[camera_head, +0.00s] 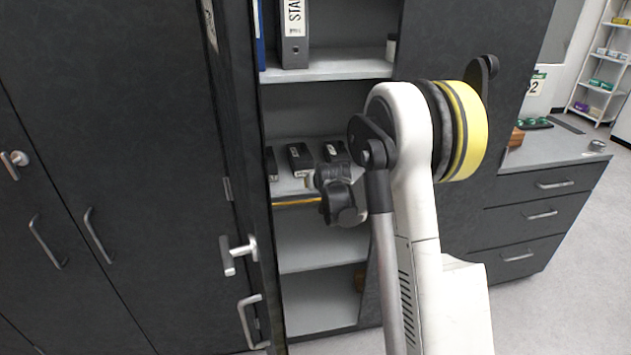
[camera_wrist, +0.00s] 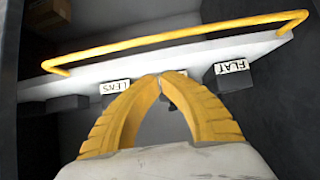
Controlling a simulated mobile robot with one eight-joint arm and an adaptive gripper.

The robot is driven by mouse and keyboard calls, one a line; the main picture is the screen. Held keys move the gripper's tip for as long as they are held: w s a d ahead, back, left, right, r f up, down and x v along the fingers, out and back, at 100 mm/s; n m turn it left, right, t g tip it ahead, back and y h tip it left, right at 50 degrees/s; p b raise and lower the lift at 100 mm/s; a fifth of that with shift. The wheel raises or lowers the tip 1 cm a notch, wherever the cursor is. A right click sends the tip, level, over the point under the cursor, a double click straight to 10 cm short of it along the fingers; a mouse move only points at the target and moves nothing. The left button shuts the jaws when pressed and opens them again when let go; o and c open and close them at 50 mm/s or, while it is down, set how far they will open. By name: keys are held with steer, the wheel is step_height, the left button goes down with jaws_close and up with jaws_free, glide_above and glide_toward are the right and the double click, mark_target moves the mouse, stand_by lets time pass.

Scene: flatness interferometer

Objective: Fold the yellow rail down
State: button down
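The yellow rail (camera_wrist: 180,38) is a thin bar with bent ends, running along the front of a white shelf in the wrist view. In the head view, part of the yellow rail (camera_head: 297,201) shows at the front edge of the middle shelf; my arm hides its right part. My gripper (camera_wrist: 160,77) has yellow fingers whose tips meet or nearly meet, with nothing visible between them. The tips appear just below the rail in the wrist picture, and I see no clear contact.
Dark boxes stand on the shelf, including one labelled LENS (camera_wrist: 114,92) and one labelled FLAT (camera_wrist: 231,76). An open dark cabinet door (camera_head: 237,150) stands left of the shelves. Binders (camera_head: 293,40) stand on the shelf above. A drawer counter (camera_head: 540,205) is at the right.

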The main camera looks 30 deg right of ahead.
mark_target(317, 200)
steer(key=shift+s+a+f+b, duration=0.25)
steer(key=shift+s+f+b, duration=0.5)
steer(key=shift+f, duration=0.3)
steer(key=shift+s+a+f+b, duration=0.2)
steer(key=shift+s+f+b, duration=0.5)
steer(key=shift+f, duration=0.3)
steer(key=shift+s+f, duration=0.1)
steer(key=shift+f, duration=0.05)
steer(key=shift+f, duration=0.1)
